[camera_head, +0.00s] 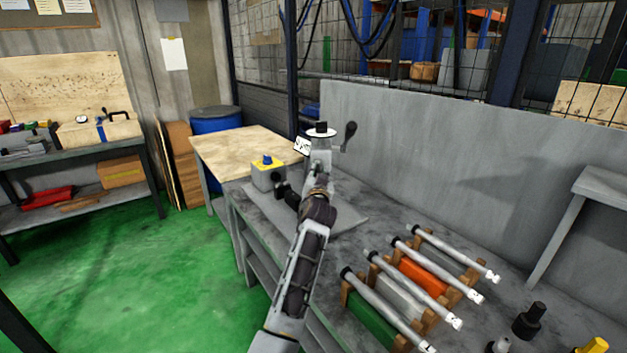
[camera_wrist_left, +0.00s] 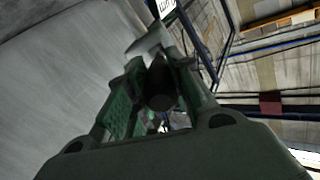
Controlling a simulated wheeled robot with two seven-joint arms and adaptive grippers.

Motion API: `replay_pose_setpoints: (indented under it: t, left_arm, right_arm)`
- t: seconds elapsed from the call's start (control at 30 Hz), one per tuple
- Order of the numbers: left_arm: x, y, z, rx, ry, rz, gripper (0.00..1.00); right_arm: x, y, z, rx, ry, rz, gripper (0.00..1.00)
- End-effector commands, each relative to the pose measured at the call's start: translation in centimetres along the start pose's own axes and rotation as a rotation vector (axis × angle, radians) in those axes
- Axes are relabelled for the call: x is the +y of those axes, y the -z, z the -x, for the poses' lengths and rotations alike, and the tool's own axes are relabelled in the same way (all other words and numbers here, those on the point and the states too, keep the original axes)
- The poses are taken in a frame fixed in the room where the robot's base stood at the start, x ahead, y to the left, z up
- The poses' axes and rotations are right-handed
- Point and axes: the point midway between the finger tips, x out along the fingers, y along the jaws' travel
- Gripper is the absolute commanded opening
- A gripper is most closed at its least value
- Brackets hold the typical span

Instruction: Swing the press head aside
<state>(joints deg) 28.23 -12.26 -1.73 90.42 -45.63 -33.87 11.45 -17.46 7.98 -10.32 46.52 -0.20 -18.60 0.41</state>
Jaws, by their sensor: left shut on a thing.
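The press (camera_head: 321,158) stands on the bench, a pale upright body with a white disc and a black cap on top. A black knob (camera_head: 350,131) on a short lever sticks out at its right. My left arm reaches up from the bottom, and its gripper (camera_head: 318,178) is at the press, overlapping its body. In the left wrist view the fingers (camera_wrist_left: 160,85) are shut around a dark round piece (camera_wrist_left: 160,92), which looks like part of the press head. The arm and wrist hide the lower press and the exact contact. My right gripper is not in view.
A grey box with yellow top and blue button (camera_head: 267,172) stands left of the press. Several metal shafts lie on a wooden rack (camera_head: 447,275) at the right front, near black fittings (camera_head: 529,320). A grey panel (camera_head: 450,160) closes the bench's back.

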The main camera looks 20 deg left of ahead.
Motion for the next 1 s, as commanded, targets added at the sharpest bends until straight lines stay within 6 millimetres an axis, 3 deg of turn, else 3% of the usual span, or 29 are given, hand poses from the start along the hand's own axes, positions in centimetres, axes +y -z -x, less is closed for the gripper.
replay_pose_setpoints:
  t: [0.4,0.43,0.6,1.0]
  left_arm:
    - [0.59,-0.20,0.08,-0.005,-0.008,0.001,0.00]
    - [0.59,-0.20,0.08,-0.005,-0.008,0.001,0.26]
    - [0.47,-0.11,0.06,-0.003,-0.006,0.001,0.45]
    - [0.21,0.31,0.03,0.001,-0.003,0.001,0.45]
  right_arm:
    - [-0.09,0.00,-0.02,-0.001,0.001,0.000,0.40]
    - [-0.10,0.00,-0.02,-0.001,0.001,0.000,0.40]
    - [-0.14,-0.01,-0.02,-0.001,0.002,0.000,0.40]
    - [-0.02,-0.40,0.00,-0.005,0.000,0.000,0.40]
